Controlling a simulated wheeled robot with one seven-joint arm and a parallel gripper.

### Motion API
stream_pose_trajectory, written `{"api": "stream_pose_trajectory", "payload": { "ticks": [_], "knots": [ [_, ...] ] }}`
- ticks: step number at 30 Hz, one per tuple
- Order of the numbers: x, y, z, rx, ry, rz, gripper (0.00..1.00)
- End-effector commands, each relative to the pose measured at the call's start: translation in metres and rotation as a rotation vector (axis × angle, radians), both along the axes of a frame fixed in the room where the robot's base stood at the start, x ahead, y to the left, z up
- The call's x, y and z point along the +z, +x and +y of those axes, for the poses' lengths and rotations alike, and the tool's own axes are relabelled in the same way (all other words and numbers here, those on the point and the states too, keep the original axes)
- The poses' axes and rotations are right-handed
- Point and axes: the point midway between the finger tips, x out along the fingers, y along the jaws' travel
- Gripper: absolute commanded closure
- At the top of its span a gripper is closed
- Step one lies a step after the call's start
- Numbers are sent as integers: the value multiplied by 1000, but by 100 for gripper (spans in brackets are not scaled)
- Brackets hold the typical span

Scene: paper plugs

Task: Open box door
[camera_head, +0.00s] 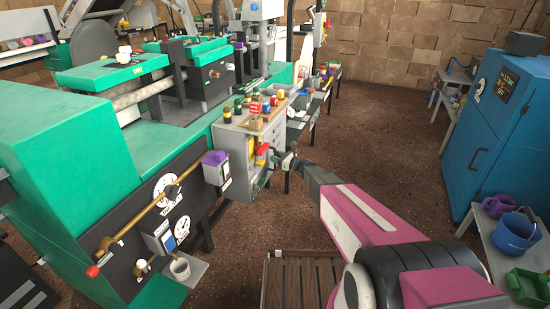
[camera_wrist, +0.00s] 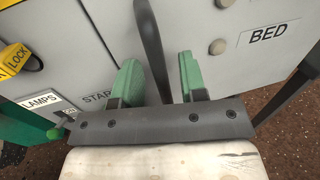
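The grey box (camera_head: 240,150) stands at the end of the green machine in the head view. Its grey face (camera_wrist: 255,65) fills much of the wrist view, with labels reading BED and LAMPS. A dark bar-like handle (camera_wrist: 150,45) runs down across this face. My gripper (camera_wrist: 158,68) has two green fingers, one on each side of the bar, with gaps showing between bar and fingers. It is open. In the head view my gripper (camera_head: 280,160) is at the right side of the box, small and partly unclear. The bar's lower end is hidden behind the gripper's base.
A yellow lock tag (camera_wrist: 15,60) is at the left of the wrist view. Small coloured bottles (camera_head: 255,105) stand on top of the box. A blue cabinet (camera_head: 495,130) and a bench with a blue bucket (camera_head: 515,232) are at the right.

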Motion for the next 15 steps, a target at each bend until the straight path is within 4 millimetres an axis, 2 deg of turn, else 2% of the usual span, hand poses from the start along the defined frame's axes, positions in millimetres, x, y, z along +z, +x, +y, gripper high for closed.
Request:
{"api": "stream_pose_trajectory", "payload": {
  "ticks": [4,13,14,15],
  "knots": [
    [0,5,8,0,0,0,61],
    [0,6,9,0,0,0,61],
    [0,5,9,0,0,0,68],
    [0,5,9,0,-1,-1,81]
  ]
}}
